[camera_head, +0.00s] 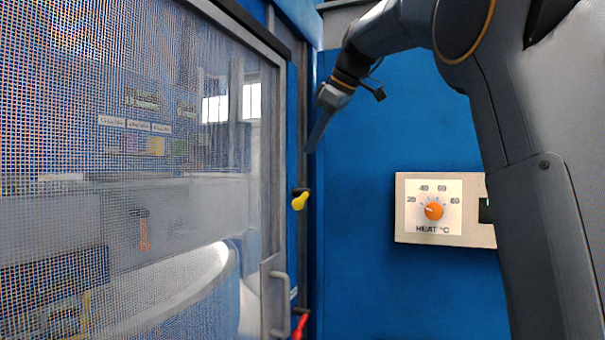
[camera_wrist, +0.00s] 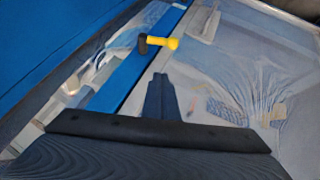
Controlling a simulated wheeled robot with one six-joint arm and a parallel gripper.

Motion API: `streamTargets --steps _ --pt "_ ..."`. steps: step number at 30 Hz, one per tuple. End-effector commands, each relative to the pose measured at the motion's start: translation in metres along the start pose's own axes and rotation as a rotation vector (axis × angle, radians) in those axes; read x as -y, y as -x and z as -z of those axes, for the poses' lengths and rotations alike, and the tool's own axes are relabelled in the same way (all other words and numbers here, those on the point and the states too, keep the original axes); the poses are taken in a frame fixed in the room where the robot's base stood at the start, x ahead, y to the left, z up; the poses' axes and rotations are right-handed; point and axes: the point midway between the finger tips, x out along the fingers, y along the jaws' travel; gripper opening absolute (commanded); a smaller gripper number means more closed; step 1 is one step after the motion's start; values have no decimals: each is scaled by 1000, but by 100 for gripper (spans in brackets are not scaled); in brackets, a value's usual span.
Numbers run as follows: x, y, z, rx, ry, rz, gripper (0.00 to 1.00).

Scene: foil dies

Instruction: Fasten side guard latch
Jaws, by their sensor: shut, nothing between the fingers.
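The side guard is a mesh-and-clear panel (camera_head: 150,190) in a grey frame, filling the left of the head view; its panel also shows in the wrist view (camera_wrist: 240,75). A yellow latch handle (camera_head: 299,201) on a dark pivot sits on the post beside the frame. It shows in the wrist view (camera_wrist: 164,43), sticking out sideways from its pivot. A red handle (camera_head: 300,326) sits lower on the same post, partly cut off by the picture edge. My gripper (camera_head: 314,145) is shut and empty, above the yellow handle and apart from it. Its fingertips (camera_wrist: 160,80) point towards that handle.
A grey pull handle (camera_head: 283,304) stands out from the guard frame near the red handle. A heat control box (camera_head: 433,209) with an orange knob is on the blue wall to the right. The blue wall between post and box is clear.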

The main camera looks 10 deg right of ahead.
Motion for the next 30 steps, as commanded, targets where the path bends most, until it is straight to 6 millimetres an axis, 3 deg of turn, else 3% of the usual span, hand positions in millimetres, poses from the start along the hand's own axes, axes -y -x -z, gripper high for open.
streamTargets --steps 5,17,21,30 --pt "1 -22 0 2 -1 5 0" --pt "2 -98 2 1 2 6 0" --pt "2 -112 -14 2 0 4 0" --pt "2 -126 -26 0 2 3 0"
